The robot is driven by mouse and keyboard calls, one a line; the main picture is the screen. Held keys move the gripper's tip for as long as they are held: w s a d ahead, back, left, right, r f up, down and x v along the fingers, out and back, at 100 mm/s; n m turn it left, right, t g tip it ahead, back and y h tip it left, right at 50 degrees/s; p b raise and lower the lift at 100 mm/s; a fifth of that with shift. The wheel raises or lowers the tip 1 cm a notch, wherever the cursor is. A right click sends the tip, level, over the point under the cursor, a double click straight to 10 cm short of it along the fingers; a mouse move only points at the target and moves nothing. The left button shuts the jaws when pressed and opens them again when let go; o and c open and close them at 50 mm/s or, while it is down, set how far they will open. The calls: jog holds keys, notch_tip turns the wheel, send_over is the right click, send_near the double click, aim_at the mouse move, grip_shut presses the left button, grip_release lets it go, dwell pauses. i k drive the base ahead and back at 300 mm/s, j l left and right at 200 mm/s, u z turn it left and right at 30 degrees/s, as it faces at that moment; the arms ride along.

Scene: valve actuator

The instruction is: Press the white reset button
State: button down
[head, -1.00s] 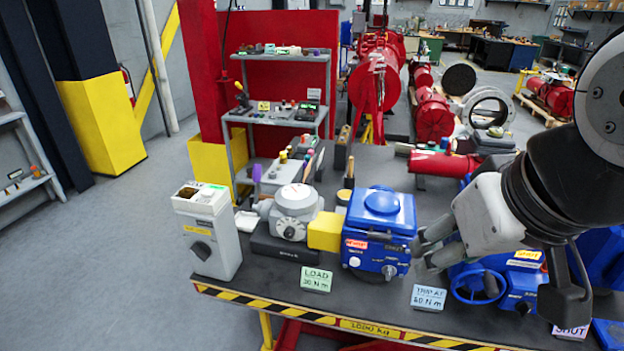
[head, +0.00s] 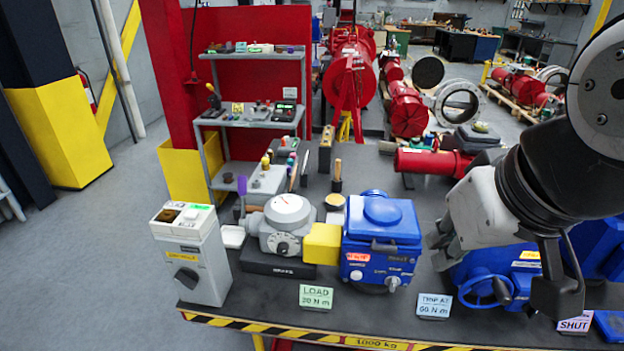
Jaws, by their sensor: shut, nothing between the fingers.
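No white reset button can be made out for certain. A grey control box (head: 190,262) stands at the bench's left front corner, with a yellow label and black knob on its front. Its top panel (head: 183,217) has a brown part and a green-marked label, with details too small to tell. A blue actuator (head: 381,240) stands mid-bench, with a small pale round knob (head: 393,283) low on its front. My gripper (head: 436,246) is shut and empty, right of the blue actuator. It is partly hidden by my arm, and any gap to the actuator is hard to judge.
A grey dial unit (head: 288,224) and yellow block (head: 322,244) fill the space between control box and actuator. A LOAD sign (head: 316,297) and TRIP sign (head: 433,306) stand along the front edge. A blue handwheel (head: 485,291) is below my arm.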

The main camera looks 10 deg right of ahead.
aim_at(356, 275)
jog(key=k+j+u, duration=0.15)
jog(key=j, duration=0.15)
jog(key=k+j+u, duration=0.1)
jog(key=j, duration=0.2)
jog(key=k+j+u, duration=0.3)
jog(key=j, duration=0.35)
